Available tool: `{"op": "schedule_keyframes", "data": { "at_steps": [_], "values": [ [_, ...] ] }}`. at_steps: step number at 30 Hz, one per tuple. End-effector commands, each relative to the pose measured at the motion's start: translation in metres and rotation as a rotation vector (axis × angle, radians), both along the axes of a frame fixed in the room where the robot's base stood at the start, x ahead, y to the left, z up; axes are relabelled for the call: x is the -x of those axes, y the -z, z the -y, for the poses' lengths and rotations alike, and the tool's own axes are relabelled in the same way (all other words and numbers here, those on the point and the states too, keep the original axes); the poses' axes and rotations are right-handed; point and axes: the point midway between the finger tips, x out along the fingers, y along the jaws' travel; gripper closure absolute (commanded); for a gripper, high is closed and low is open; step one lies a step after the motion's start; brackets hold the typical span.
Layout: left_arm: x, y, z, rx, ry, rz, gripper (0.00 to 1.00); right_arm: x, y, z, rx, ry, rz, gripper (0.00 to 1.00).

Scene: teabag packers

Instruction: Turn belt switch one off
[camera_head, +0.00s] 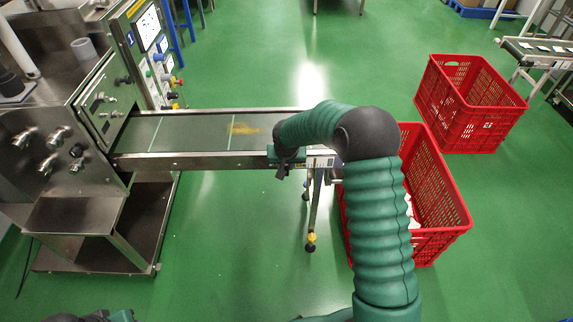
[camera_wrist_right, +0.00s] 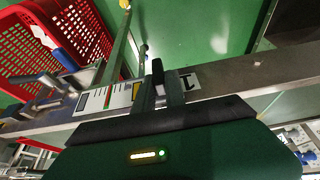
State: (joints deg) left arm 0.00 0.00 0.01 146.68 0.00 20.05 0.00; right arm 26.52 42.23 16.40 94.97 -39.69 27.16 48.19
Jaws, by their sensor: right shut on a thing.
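The conveyor belt (camera_head: 185,133) runs right from the steel machine, with a steel side rail. A small white switch plate (camera_head: 320,162) is on the rail near its right end. In the right wrist view the plate with a black "1" (camera_wrist_right: 189,82) lies beside my fingers. My right gripper (camera_head: 284,168) is at the rail, just left of the plate in the head view. In the wrist view my right gripper (camera_wrist_right: 165,85) is shut on a small dark part, belt switch one, mostly hidden between the fingers. The switch's position cannot be read. My left gripper is not in view.
A red crate (camera_head: 447,232) stands beyond the belt's end, partly behind my right arm. Another red crate (camera_head: 470,135) stands further right. The machine's control panel (camera_head: 150,45) has several coloured knobs. The green floor before the belt is clear.

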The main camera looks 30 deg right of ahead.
Motion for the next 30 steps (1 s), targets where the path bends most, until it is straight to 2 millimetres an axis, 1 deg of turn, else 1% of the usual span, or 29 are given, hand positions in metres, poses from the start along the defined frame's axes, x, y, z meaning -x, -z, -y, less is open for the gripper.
{"op": "schedule_keyframes", "data": {
  "at_steps": [5,11,16,30],
  "values": [
    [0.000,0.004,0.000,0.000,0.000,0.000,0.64,-0.001,0.001,-0.002,0.035,-0.003,-0.020,1.00],
    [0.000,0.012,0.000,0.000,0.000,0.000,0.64,-0.003,0.002,-0.006,0.129,-0.006,-0.077,1.00],
    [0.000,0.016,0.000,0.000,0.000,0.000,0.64,-0.005,0.003,-0.009,0.251,-0.006,-0.150,1.00],
    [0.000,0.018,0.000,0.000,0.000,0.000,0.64,-0.010,0.008,-0.017,0.632,-0.005,-0.383,1.00]
  ]
}}
